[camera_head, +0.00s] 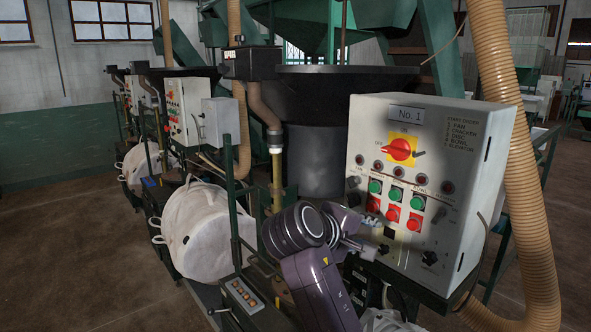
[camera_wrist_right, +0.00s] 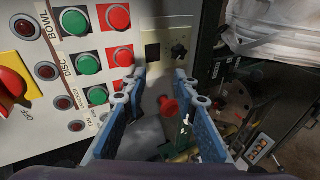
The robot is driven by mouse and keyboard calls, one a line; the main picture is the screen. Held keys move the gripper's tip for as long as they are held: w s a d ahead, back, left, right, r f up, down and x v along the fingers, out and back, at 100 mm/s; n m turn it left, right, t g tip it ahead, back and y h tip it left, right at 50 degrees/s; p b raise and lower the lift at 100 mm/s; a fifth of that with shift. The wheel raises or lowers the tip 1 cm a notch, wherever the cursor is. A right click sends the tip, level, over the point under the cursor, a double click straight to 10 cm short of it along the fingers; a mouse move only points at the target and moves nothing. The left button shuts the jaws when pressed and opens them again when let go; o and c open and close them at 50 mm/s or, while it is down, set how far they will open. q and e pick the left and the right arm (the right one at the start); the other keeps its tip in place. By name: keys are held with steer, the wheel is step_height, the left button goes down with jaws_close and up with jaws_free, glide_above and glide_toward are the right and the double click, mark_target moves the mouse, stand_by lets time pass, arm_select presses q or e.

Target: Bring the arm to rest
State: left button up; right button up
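My right arm (camera_head: 318,278), dark purple-grey, reaches up from the bottom of the head view. My right gripper (camera_head: 368,234) is in front of the lower left part of the control panel (camera_head: 478,150). In the right wrist view the two blue fingers of the gripper (camera_wrist_right: 161,88) stand apart with nothing held between them. A red knob (camera_wrist_right: 168,106) shows in the gap, beyond the fingers. I cannot tell whether the fingertips touch the panel. My left gripper is not in view.
The panel carries a red rotary switch on yellow (camera_head: 402,149) and green and red buttons. A ribbed tan hose (camera_head: 515,150) hangs at the right. White bulk bags (camera_head: 200,232) stand at the left, near a small button box (camera_head: 242,294). A dark bowl machine (camera_head: 315,140) stands behind.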

steer(key=s+d+f+m+g+y, duration=0.1)
steer(key=s+d+f+y, duration=0.1)
steer(key=s+f, duration=0.6)
steer(key=s+d+f+m+g+y, duration=0.1)
steer(key=s+f+y, duration=0.15)
steer(key=f, duration=0.95)
steer(key=s+d+f+m+g+y, duration=0.1)
steer(key=s+d+f+g, duration=0.1)
steer(key=s+f, duration=0.6)
steer(key=s+f+m+g+y, duration=0.15)
steer(key=s+f, duration=0.25)
steer(key=s, duration=0.7)
steer(key=s+f+m+g+y, duration=0.15)
steer(key=s+f, duration=0.25)
steer(key=s, duration=0.7)
steer(key=s+f+b+x, duration=0.1)
steer(key=s+b+x, duration=0.2)
steer(key=x, duration=1.2)
steer(key=s+a+b+x, duration=0.1)
steer(key=s+b+x, duration=0.15)
steer(key=x, duration=1.25)
steer(key=s+d+f+g+b, duration=0.1)
steer(key=s+f+b, duration=0.3)
steer(key=s+f, duration=1.5)
step_height(320, 180, down, 4)
steer(key=shift+d+r+b, duration=0.1)
steer(key=shift+d+b, duration=0.25)
steer(key=shift+d, duration=0.35)
